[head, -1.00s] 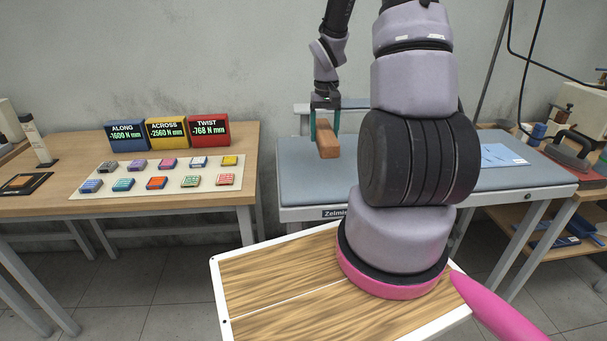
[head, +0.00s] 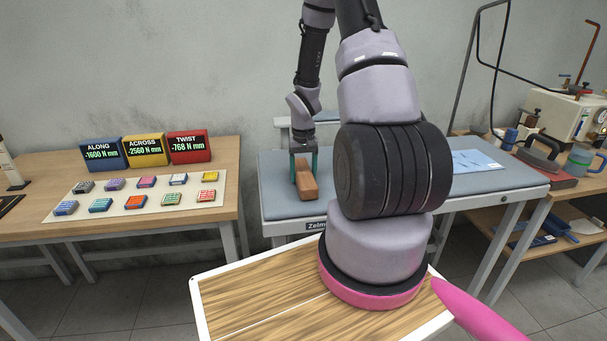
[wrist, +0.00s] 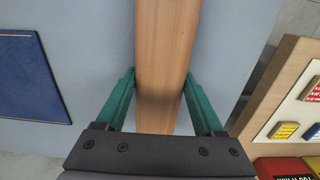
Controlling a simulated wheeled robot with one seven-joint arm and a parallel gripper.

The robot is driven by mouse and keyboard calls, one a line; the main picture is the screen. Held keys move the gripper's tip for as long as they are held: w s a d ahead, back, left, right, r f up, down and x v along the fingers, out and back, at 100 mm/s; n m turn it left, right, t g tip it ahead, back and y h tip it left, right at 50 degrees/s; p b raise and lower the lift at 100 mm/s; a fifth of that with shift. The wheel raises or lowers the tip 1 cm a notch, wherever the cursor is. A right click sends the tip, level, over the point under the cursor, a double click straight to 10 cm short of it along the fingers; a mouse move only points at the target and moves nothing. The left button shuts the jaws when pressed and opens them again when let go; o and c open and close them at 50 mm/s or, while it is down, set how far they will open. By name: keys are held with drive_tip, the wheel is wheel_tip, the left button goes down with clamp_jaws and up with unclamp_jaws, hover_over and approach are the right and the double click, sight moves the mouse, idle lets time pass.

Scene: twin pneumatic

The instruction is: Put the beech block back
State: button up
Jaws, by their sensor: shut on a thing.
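The beech block (head: 307,183) is a long light-brown wooden bar. My gripper (head: 304,160) is shut on it, with one green finger on each side. In the wrist view the block (wrist: 163,60) runs between the two green fingers of the gripper (wrist: 160,90) and extends beyond the top edge of the picture. The block is over the grey-blue padded top of the bench (head: 278,196), near its left front part. I cannot tell whether its underside touches the pad.
A wooden table (head: 120,228) at left carries blue, yellow and red display boxes (head: 145,151) and several small coloured blocks on a pale mat. A blue-and-white sheet (head: 478,161) lies on the bench's right. A dark blue panel (wrist: 30,78) shows in the wrist view. A shelf unit stands at right.

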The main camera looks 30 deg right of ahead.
drive_tip(key=shift+f, duration=0.1)
drive_tip(key=o, duration=1.5)
wheel_tip(320, 180, up, 13)
wheel_tip(320, 180, up, 18)
drive_tip(key=f+t, duration=0.1)
drive_tip(key=t, duration=0.2)
hover_over(303, 172)
drive_tip(key=s+a, duration=0.6)
drive_tip(key=s+a+r+t, duration=0.1)
drive_tip(key=s+a+r, duration=0.1)
drive_tip(key=s+r, duration=0.1)
drive_tip(key=s+a+r+t+y, duration=0.1)
drive_tip(key=s+a+r, duration=0.1)
drive_tip(key=s+r, duration=0.2)
drive_tip(key=s+a+r+m+t+y, duration=0.1)
drive_tip(key=s+a+r+t, duration=0.1)
drive_tip(key=s, duration=0.4)
drive_tip(key=shift+s+a+r, duration=0.2)
drive_tip(key=shift+a+r, duration=0.35)
drive_tip(key=shift+r, duration=0.3)
